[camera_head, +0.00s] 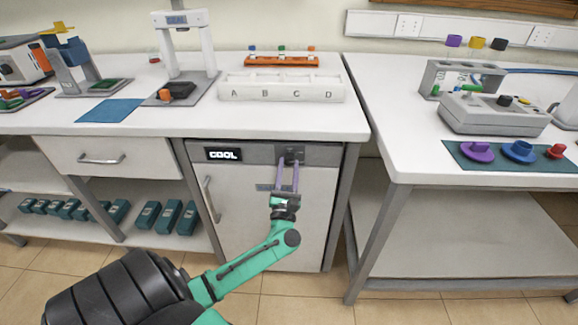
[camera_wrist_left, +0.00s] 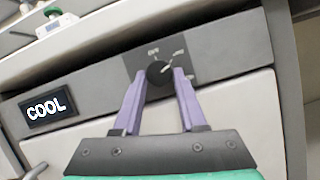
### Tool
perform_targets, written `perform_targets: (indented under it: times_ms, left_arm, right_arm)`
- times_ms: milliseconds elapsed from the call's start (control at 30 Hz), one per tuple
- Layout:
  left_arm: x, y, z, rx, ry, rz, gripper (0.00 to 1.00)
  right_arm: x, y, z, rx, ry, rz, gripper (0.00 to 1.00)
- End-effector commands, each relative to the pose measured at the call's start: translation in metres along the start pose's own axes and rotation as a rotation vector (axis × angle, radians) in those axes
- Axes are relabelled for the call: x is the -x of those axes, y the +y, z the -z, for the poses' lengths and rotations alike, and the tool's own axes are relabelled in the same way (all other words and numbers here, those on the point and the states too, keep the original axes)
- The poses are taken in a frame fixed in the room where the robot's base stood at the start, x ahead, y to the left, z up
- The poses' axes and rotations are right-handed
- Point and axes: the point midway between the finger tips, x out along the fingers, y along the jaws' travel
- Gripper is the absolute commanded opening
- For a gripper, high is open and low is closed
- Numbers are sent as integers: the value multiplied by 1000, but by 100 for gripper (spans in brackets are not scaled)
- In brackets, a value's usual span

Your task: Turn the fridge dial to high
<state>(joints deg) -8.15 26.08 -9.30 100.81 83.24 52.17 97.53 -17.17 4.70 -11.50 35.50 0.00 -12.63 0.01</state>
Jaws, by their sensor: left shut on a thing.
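The fridge (camera_head: 229,225) stands under the left table, with a grey panel along its top. A lit display reading "COOL" (camera_head: 223,155) sits at the panel's left; it also shows in the left wrist view (camera_wrist_left: 46,107). The black round dial (camera_wrist_left: 159,73) is on a dark plate with small markings at the panel's right. My left gripper (camera_head: 287,163) reaches up to the panel, and its two purple fingers (camera_wrist_left: 160,84) are shut on the dial, one on each side. The fingers partly hide the dial. My right gripper is not in view.
The fridge door handle (camera_head: 211,200) stands out left of my left arm. A table leg (camera_head: 342,207) is close on the right. The tabletop's front edge (camera_head: 270,134) overhangs the panel. The right table (camera_head: 410,172) holds a grey device and coloured knobs.

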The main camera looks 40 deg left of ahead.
Motion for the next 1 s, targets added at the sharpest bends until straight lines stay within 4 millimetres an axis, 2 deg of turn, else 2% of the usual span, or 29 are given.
perform_targets:
  times_ms: [600, 1000]
  left_arm:
    - [-2, 8, -5, -518, -20, 215, 0]
    - [-1, 9, -4, -760, -31, 316, 0]
  right_arm:
    - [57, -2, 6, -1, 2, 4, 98]
    - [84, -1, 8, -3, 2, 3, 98]
